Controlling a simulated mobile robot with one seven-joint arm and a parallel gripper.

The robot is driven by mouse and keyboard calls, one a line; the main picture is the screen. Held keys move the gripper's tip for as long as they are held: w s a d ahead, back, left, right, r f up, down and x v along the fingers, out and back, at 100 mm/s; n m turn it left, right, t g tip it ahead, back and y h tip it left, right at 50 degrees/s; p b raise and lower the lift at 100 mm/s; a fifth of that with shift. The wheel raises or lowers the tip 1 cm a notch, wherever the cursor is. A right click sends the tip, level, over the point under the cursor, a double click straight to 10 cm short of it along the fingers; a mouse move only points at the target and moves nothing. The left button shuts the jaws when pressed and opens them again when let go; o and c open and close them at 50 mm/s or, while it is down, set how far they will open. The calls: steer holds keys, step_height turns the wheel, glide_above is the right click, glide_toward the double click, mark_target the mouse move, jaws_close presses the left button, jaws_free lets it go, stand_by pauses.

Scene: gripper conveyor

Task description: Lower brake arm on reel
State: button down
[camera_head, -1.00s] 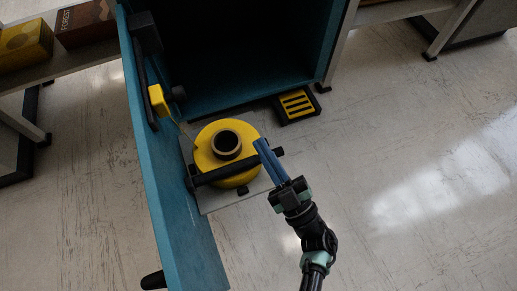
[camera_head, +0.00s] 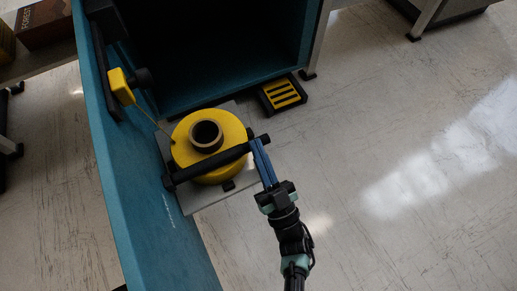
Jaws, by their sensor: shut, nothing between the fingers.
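The yellow reel (camera_head: 222,128) lies flat on a grey base plate (camera_head: 203,207), with a brown ring core (camera_head: 206,136) on top. The black brake arm (camera_head: 208,167) crosses the front of the reel from lower left to upper right. Its right end sticks out past the reel's right side. My gripper (camera_head: 259,145) is shut with nothing held. Its blue fingertips are at the right end of the brake arm, close to or touching it; I cannot tell which.
An open teal cabinet (camera_head: 237,70) stands behind the reel, with its teal door (camera_head: 103,150) along the left. A yellow block (camera_head: 120,86) sits on the door side. A black and yellow slotted pedal (camera_head: 284,93) is on the floor. The floor at right is clear.

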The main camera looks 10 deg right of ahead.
steer(key=shift+f, duration=0.3)
steer(key=shift+s+f, duration=0.1)
steer(key=shift+s, duration=0.05)
steer(key=v, duration=1.2)
steer(key=shift+s, duration=0.3)
